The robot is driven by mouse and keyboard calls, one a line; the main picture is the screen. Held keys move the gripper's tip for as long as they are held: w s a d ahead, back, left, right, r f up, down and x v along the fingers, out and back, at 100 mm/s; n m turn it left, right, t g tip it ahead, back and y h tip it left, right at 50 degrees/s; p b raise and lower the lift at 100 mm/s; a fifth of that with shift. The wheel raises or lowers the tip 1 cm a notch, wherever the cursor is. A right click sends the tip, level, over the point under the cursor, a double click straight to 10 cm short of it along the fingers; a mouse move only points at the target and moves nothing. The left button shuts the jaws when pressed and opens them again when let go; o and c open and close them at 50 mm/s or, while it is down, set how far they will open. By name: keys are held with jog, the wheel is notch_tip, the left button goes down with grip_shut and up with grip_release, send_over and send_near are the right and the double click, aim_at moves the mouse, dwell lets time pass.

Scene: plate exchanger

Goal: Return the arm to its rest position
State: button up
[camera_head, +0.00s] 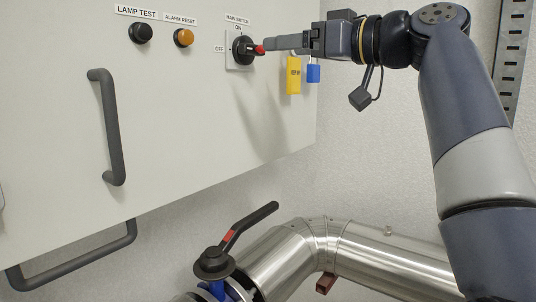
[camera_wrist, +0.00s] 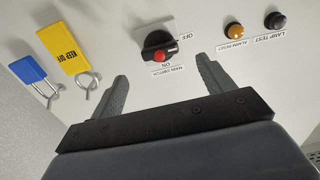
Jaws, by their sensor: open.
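The black switch knob with a red tip also shows in the wrist view (camera_wrist: 158,44), just beyond the fingertips. There its red tip lies on the side of the ON label. The fingers look apart from the knob, though the exact gap is hard to tell.
A yellow KEEP OFF tag (camera_head: 294,75) and a blue padlock (camera_head: 313,73) hang beside the switch, below my gripper. Lamp test (camera_head: 141,33) and alarm reset (camera_head: 183,38) buttons are left. A cabinet handle (camera_head: 108,128), a valve lever (camera_head: 247,226) and a steel pipe (camera_head: 385,258) stand lower.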

aim_at(259, 47)
jog(key=p+x, duration=0.1)
jog(key=x, duration=0.6)
jog(key=shift+w+a+p, duration=0.25)
jog(key=shift+a+p, duration=0.05)
jog(key=shift+a, duration=0.05)
jog(key=shift+d, duration=0.1)
